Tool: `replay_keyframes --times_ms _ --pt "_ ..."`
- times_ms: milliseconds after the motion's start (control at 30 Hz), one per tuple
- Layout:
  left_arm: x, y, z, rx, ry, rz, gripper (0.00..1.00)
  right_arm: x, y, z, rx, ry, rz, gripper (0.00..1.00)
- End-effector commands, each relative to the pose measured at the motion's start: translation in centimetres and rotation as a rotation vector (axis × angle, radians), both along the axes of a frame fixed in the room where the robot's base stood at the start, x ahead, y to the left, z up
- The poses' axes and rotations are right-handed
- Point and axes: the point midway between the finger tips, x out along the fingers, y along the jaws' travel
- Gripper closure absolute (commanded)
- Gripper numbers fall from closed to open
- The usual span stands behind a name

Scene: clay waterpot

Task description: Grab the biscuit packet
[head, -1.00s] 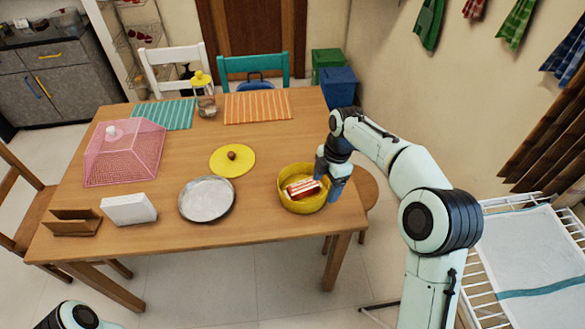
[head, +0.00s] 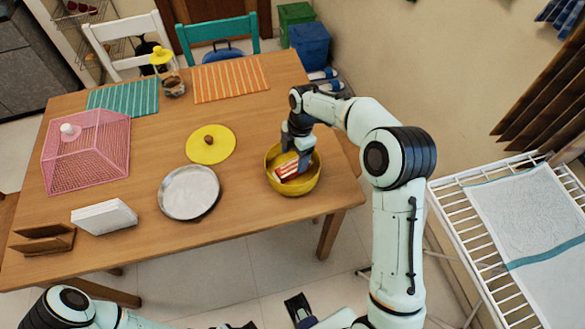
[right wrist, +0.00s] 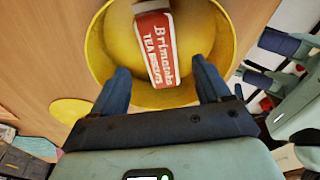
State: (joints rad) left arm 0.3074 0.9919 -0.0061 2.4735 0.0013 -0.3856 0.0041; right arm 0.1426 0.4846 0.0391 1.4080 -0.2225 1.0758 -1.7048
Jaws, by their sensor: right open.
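The biscuit packet (head: 287,172) is red and white and lies tilted inside a yellow bowl (head: 313,183) near the right end of the wooden table. My right gripper (head: 303,158) reaches down into the bowl at the packet's right end. In the right wrist view, the open fingers of the right gripper (right wrist: 161,75) stand on either side of the near end of the packet (right wrist: 154,45), with gaps on both sides. The bowl (right wrist: 222,45) surrounds the packet there.
A yellow lid (head: 210,154) and a metal plate (head: 189,207) lie left of the bowl. A pink mesh cover (head: 88,158), a napkin holder (head: 104,217) and a jar (head: 174,84) stand farther off. A drying rack (head: 470,210) is at the right.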

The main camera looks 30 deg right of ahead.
Motion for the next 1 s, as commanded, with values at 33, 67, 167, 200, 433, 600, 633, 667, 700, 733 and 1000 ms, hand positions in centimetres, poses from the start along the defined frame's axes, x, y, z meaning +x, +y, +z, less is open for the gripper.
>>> replay_keyframes --times_ms 33,67,167,200,433,600,633,667,700,733,1000 --pt "0.0 0.0 0.0 0.000 0.000 0.000 0.44 -0.1 0.0 -0.4 0.000 0.001 0.000 0.23" --pt "0.0 0.0 0.0 0.000 0.000 0.000 0.44 -0.1 0.1 -0.8 0.000 0.002 0.000 0.23" --pt "0.0 0.0 -0.1 0.000 0.000 0.000 0.44 -0.2 0.3 -2.4 0.001 0.004 0.002 0.23" --pt "0.0 0.0 -0.1 0.000 0.000 0.000 0.44 -0.3 0.3 -3.0 0.001 0.004 0.001 0.23" --pt "0.0 0.0 -0.2 0.000 0.000 0.000 0.44 -0.2 0.6 -5.1 0.000 0.001 0.000 0.23" --pt "0.0 0.0 -0.2 0.000 0.000 0.000 0.44 -0.2 0.6 -5.1 0.000 0.000 0.000 0.23" --pt "0.0 0.0 -0.2 0.000 0.000 0.000 0.44 -0.2 0.6 -5.1 0.000 0.000 0.000 0.23" --pt "0.0 0.0 -0.2 0.000 0.000 0.000 0.44 -0.2 0.6 -5.1 0.000 0.000 0.000 0.30" --pt "0.0 0.0 -0.2 0.000 0.000 0.000 0.44 -0.2 0.6 -5.1 0.000 0.000 0.000 0.43" --pt "0.0 0.0 -0.2 0.000 0.000 0.000 0.44 -0.2 0.6 -5.1 0.000 0.000 0.000 0.53" --pt "0.0 0.0 -0.2 0.000 0.000 0.000 0.44 -0.2 0.6 -5.0 0.000 -0.001 0.000 0.83"
